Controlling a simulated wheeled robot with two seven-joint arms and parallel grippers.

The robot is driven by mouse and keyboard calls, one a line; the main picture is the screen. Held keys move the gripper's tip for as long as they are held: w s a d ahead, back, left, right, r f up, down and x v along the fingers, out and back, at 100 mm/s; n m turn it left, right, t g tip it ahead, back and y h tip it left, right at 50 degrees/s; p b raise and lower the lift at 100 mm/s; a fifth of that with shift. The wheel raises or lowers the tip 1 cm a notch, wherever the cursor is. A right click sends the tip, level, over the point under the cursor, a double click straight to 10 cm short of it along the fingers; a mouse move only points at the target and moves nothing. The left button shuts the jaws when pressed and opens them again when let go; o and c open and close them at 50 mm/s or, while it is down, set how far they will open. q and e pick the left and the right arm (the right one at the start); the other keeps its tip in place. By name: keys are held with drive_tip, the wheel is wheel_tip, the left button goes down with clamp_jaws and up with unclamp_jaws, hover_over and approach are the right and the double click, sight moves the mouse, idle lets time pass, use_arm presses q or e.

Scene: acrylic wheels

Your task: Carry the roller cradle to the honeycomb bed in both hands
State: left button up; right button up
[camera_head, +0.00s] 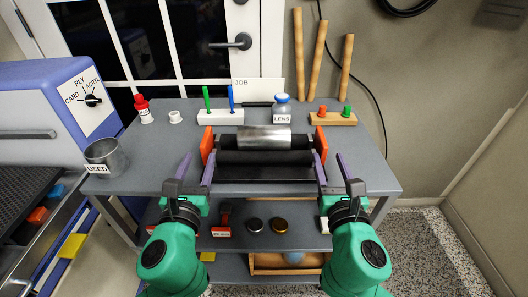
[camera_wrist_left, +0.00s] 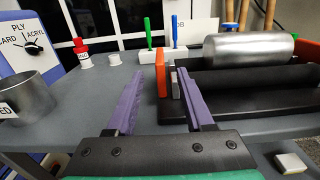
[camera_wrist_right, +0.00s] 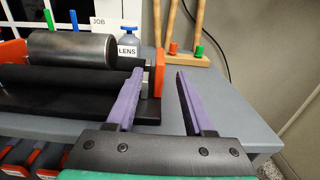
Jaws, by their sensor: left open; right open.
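The roller cradle (camera_head: 265,174), a black base with dark rollers and orange end plates, sits on the grey table top. A silver cylinder (camera_head: 264,138) lies on its rollers. My left gripper (camera_head: 197,162) is open and empty at the cradle's left end. In the left wrist view its orange end plate (camera_wrist_left: 161,74) shows between the fingers. My right gripper (camera_head: 329,160) is open and empty at the right end, where the other orange end plate (camera_wrist_right: 159,74) shows between the fingers. Contact cannot be told. The honeycomb bed (camera_head: 25,197) is the dark grid in the blue-grey machine at far left, partly cut off.
A metal USED can (camera_head: 104,158) stands at the table's left edge. A red bottle (camera_head: 144,110), white pen block (camera_head: 219,117), LENS bottle (camera_head: 282,109) and wooden peg block (camera_head: 333,119) line the back. A lower shelf (camera_head: 238,240) holds small items. The table is clear left of the cradle.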

sight(205, 136)
use_arm(q)
drive_tip(key=w, duration=0.9)
use_arm(e)
drive_tip(key=w, duration=0.9)
use_arm(q)
drive_tip(key=shift+s, duration=0.1)
use_arm(e)
drive_tip(key=shift+s, duration=0.1)
use_arm(q)
clamp_jaws()
use_arm(e)
clamp_jaws()
use_arm(q)
drive_tip(key=shift+a, duration=0.1)
